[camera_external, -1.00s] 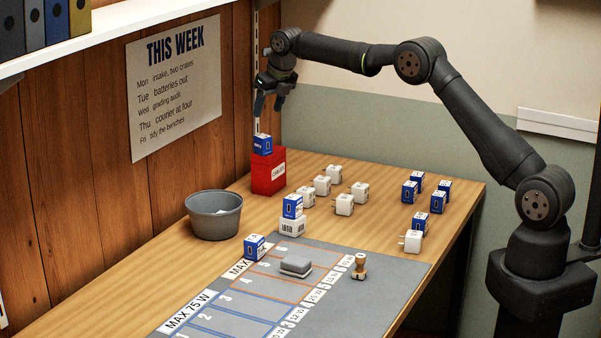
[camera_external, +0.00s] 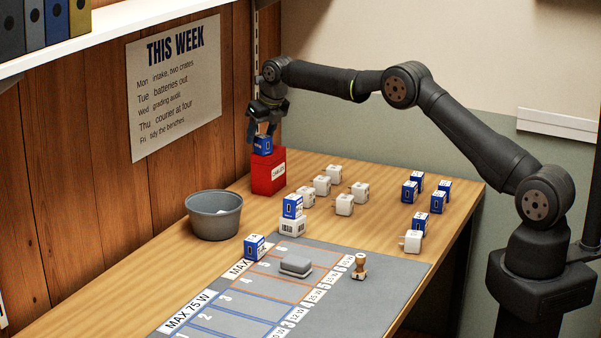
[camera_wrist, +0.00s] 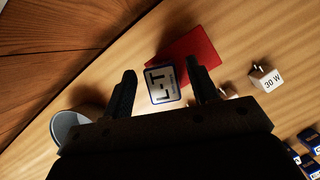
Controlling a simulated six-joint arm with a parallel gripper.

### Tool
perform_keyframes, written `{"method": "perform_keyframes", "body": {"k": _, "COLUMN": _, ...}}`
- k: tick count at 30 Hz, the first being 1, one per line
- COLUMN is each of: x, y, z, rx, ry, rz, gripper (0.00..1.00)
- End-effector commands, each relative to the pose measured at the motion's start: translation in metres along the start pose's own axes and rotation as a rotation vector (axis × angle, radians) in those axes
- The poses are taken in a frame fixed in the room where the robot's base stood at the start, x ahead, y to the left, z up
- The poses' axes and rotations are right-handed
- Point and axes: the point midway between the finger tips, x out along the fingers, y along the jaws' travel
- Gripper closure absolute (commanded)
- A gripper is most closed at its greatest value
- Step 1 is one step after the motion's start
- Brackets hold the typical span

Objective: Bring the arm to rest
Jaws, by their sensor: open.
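My gripper (camera_external: 262,134) is low over the red box (camera_external: 268,178) at the back left of the table. A blue block (camera_external: 263,146) with a white label sits on top of the red box. In the wrist view, my gripper (camera_wrist: 161,84) is open, with one dark finger on each side of the block (camera_wrist: 163,84), and a gap shows on both sides. The block's top reads "LT" or similar. The red box (camera_wrist: 205,44) shows behind and to the right of the block.
A grey bin (camera_external: 214,216) stands left of the table's middle. White chargers (camera_external: 345,204) and blue blocks (camera_external: 438,202) stand to the right. A blue block (camera_external: 292,206) sits on a white one.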

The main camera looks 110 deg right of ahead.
Motion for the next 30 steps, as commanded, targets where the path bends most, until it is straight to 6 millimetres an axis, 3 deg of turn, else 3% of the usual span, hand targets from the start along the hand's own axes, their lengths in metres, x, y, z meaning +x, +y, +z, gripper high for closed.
{"method": "perform_keyframes", "body": {"k": 6, "x": 0.033, "y": 0.0, "z": -0.002, "rx": 0.0, "ry": 0.001, "rz": 0.0, "gripper": 0.46}}
{"method": "perform_keyframes", "body": {"k": 9, "x": 0.016, "y": 0.0, "z": 0.006, "rx": 0.001, "ry": -0.004, "rz": 0.0, "gripper": 0.46}}
{"method": "perform_keyframes", "body": {"k": 15, "x": 0.004, "y": 0.0, "z": 0.01, "rx": 0.001, "ry": -0.001, "rz": -0.001, "gripper": 0.46}}
{"method": "perform_keyframes", "body": {"k": 30, "x": 0.007, "y": 0.0, "z": 0.008, "rx": 0.001, "ry": 0.001, "rz": -0.001, "gripper": 0.46}}
